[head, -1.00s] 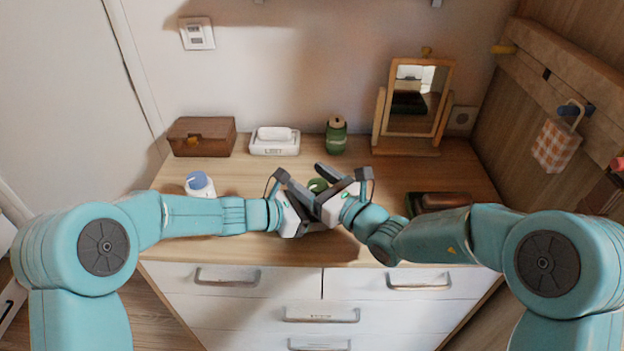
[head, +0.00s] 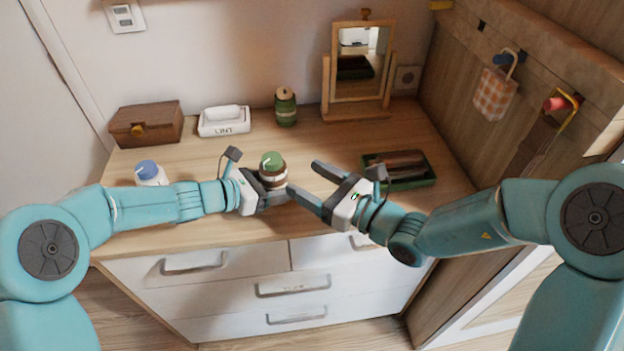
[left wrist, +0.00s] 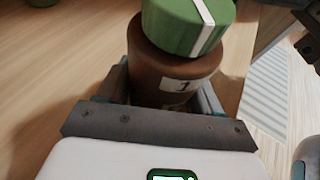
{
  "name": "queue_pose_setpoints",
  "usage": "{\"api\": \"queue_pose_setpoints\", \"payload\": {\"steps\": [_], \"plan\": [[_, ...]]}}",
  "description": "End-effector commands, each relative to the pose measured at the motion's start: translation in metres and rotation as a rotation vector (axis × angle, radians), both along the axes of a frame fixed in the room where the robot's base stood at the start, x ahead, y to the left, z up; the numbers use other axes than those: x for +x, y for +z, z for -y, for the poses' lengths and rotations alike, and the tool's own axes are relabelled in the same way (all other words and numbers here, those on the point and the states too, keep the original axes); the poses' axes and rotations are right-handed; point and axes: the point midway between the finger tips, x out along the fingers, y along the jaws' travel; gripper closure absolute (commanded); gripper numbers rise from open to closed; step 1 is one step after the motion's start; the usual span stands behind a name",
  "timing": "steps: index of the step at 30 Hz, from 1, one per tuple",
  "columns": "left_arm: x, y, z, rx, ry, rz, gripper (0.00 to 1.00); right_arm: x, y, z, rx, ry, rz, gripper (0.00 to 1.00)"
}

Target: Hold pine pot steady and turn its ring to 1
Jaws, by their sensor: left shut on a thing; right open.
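The pot (head: 271,176) stands on the dresser top, brown-bodied with a green top (head: 271,160). In the left wrist view the pot's brown body (left wrist: 160,72) carries a pale label reading 1, and the green top (left wrist: 185,25) has a white stripe. I cannot tell whether this is the pine pot by name. My left gripper (head: 268,196) is shut around the pot's body from the left, below the green top. My right gripper (head: 305,185) is open and empty, to the right of the pot and apart from it.
A brown box (head: 146,124), a LINT tray (head: 224,125), a green jar (head: 285,108) and a mirror (head: 359,65) line the back. A green tray (head: 400,170) lies right. Wood between is clear.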

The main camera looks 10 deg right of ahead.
Motion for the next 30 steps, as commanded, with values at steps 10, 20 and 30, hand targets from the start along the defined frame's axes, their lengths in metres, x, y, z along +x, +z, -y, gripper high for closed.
{"api": "queue_pose_setpoints", "payload": {"steps": [10,20,30], "plan": [[0.0,0.0,0.0,-0.001,0.0,0.0,0.09,0.0,0.0,0.0,0.0,0.0,0.0,0.3],[0.0,0.001,-0.002,-0.001,0.001,0.001,0.05,0.001,0.0,0.0,0.0,0.0,0.0,0.3],[-0.026,0.026,-0.055,0.001,0.005,0.003,0.05,0.001,0.0,0.0,0.0,0.0,0.0,0.3]]}}
